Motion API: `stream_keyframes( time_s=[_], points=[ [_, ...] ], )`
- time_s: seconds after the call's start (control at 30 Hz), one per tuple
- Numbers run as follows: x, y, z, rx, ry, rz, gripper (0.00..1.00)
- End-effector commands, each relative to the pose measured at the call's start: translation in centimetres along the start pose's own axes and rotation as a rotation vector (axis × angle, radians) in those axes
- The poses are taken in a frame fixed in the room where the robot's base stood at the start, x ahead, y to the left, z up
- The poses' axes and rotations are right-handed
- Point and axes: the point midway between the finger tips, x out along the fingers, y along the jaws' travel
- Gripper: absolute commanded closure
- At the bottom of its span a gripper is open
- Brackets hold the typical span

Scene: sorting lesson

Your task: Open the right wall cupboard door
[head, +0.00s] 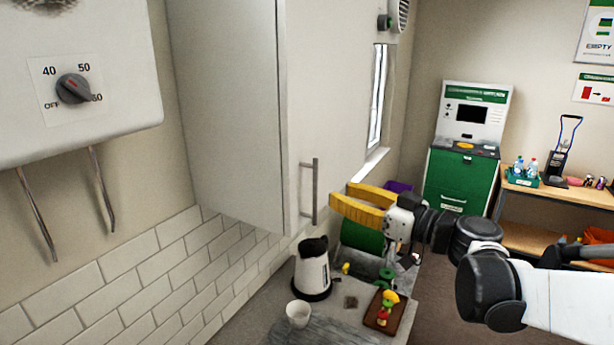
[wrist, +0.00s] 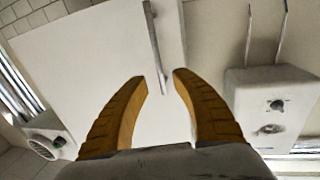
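The white wall cupboard door (head: 335,95) faces right in the head view and looks shut. Its upright grey bar handle (head: 315,190) sits low, near the door's left edge. My gripper (head: 341,195) has yellow fingers, is open and empty, and is just right of the handle, apart from it. In the wrist view the door (wrist: 85,60) fills the middle. The handle (wrist: 156,50) runs down between the open fingertips of my gripper (wrist: 160,78), beyond them. Nothing hides the handle.
A white water heater (head: 75,85) hangs left of the cupboard. Below, a kettle (head: 312,272), a white cup (head: 298,314) and a board with toy-like food (head: 388,312) stand on the counter. A green machine (head: 460,180) and a shelf table (head: 560,192) are at the back right.

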Motion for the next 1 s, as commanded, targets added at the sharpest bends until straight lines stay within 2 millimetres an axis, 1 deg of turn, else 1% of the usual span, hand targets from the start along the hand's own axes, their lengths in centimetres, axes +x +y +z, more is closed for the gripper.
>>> stream_keyframes(
  time_s=[0.03,0.2,0.3,0.4,0.53,0.8,0.87,0.9,1.0],
  points=[
    [1.1,-0.1,-0.1,0.0,0.0,-0.005,0.68],
    [4.6,-0.1,-0.1,0.001,-0.001,-0.004,0.68],
    [6.2,-0.1,-0.1,0.001,-0.001,-0.003,0.68],
    [7.3,0.0,-0.1,0.001,-0.001,-0.002,0.68],
    [8.0,0.0,0.0,0.001,-0.002,-0.001,0.68],
    [8.0,0.0,0.0,0.002,-0.002,0.0,0.69],
    [8.0,0.0,0.0,0.002,-0.002,0.0,0.87],
    [8.0,0.0,0.0,0.002,-0.002,0.0,0.99],
    [8.0,0.0,0.0,0.002,-0.002,0.0,1.0]
  ],
)
